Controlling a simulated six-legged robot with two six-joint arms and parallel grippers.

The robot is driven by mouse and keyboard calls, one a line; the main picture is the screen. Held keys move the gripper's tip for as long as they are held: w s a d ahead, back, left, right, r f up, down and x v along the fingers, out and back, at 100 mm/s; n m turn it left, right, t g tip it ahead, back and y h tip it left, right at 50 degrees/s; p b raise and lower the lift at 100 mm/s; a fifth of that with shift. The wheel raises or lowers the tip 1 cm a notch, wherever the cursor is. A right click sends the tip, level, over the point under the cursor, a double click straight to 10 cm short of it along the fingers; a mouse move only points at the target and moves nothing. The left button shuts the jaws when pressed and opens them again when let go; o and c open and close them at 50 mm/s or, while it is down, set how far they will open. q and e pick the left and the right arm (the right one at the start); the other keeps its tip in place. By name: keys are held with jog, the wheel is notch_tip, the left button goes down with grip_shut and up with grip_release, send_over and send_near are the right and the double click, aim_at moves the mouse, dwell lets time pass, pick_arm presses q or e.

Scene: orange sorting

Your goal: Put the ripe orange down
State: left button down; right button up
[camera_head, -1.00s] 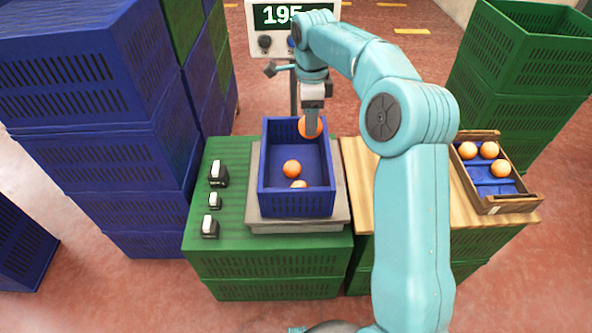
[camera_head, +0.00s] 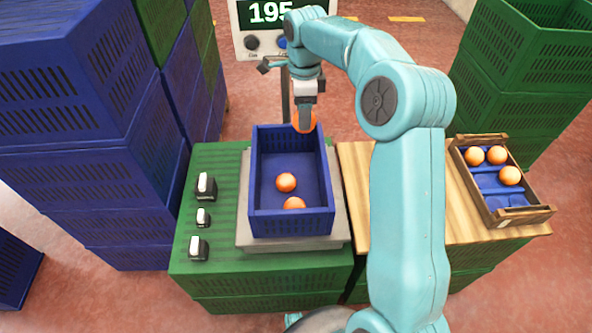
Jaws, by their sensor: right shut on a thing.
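My right gripper (camera_head: 304,112) is shut on an orange (camera_head: 304,123). It holds the orange at the far wall of the blue crate (camera_head: 292,225), near the top rim. The gripper hides part of this orange. Two more oranges lie inside the crate, one near the middle (camera_head: 286,182) and one close to the near wall (camera_head: 294,203). The crate stands on a grey scale plate (camera_head: 243,232). My left gripper is not in view.
A wooden box (camera_head: 522,216) with several oranges stands on a wooden board (camera_head: 437,233) at the right. A scale display (camera_head: 270,13) stands behind the crate. Stacks of blue crates (camera_head: 75,150) and green crates (camera_head: 510,95) flank the area.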

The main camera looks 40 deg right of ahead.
notch_tip(320, 180, down, 17)
jog(key=b, duration=0.3)
jog(key=shift+s+a+f, duration=0.1)
jog(key=shift+f, duration=0.05)
jog(key=o, duration=1.1)
notch_tip(320, 180, up, 12)
jog(key=shift+r+p, duration=0.1)
jog(key=shift+p, duration=1.1)
dwell(0.9)
